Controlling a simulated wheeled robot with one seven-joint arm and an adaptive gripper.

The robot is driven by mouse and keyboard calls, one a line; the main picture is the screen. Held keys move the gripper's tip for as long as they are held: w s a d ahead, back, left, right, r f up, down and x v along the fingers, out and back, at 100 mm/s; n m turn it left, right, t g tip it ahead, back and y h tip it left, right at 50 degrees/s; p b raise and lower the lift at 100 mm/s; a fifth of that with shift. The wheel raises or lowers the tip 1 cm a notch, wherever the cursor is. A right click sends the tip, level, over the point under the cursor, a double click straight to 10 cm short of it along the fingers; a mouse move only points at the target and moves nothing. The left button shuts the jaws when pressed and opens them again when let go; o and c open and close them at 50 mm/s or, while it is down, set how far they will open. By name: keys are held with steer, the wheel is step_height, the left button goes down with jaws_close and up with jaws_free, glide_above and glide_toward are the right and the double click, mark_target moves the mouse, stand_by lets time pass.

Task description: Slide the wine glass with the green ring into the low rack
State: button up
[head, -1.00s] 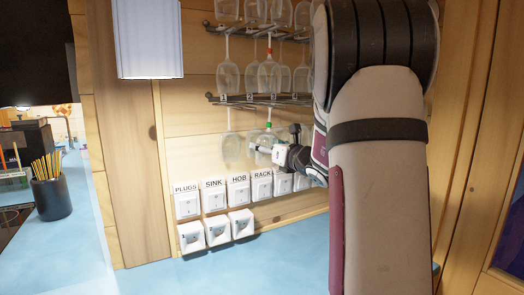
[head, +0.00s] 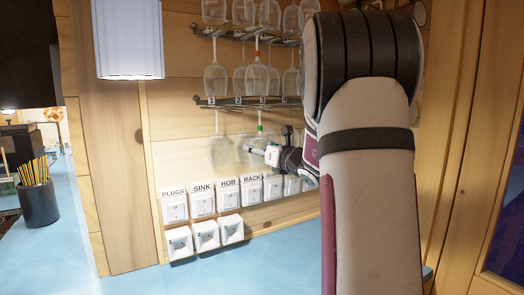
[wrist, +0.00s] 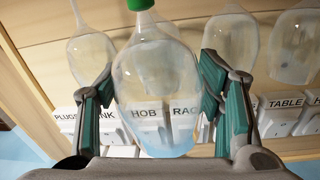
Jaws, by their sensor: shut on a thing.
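The wine glass with the green ring (head: 260,139) is upside down, bowl lowest, just below the low rack (head: 225,103). In the wrist view its clear bowl (wrist: 157,85) fills the middle, with the green ring (wrist: 140,4) on the stem at the top edge. My gripper (head: 264,152) is shut on this bowl, with a green-padded finger on each side in the wrist view (wrist: 160,112). The foot is out of the wrist view. In the head view I cannot tell whether the foot is between the rails.
Another glass (head: 219,149) hangs left of the held one; the wrist view shows glasses on both sides, the right one (wrist: 230,38) close to my finger. An upper rack (head: 240,35) holds more glasses. Labelled switches (head: 202,204) and sockets (head: 206,234) line the wall below.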

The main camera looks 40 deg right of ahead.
steer(key=shift+w+d, duration=0.1)
steer(key=shift+w, duration=0.05)
stand_by(0.3)
steer(key=shift+w+b, duration=0.35)
steer(key=shift+w, duration=0.05)
steer(key=shift+w+a+r, duration=0.1)
steer(key=shift+w+a, duration=0.45)
steer(key=shift+a, duration=0.25)
steer(key=shift+w+a, duration=0.1)
steer(key=shift+a, duration=0.15)
steer(key=shift+c, duration=0.2)
steer(key=shift+s, duration=0.4)
steer(key=shift+s+d+r, duration=0.1)
steer(key=shift+s+d, duration=0.05)
steer(key=o, duration=1)
steer(key=shift+s+d, duration=0.6)
steer(key=shift+d, duration=0.05)
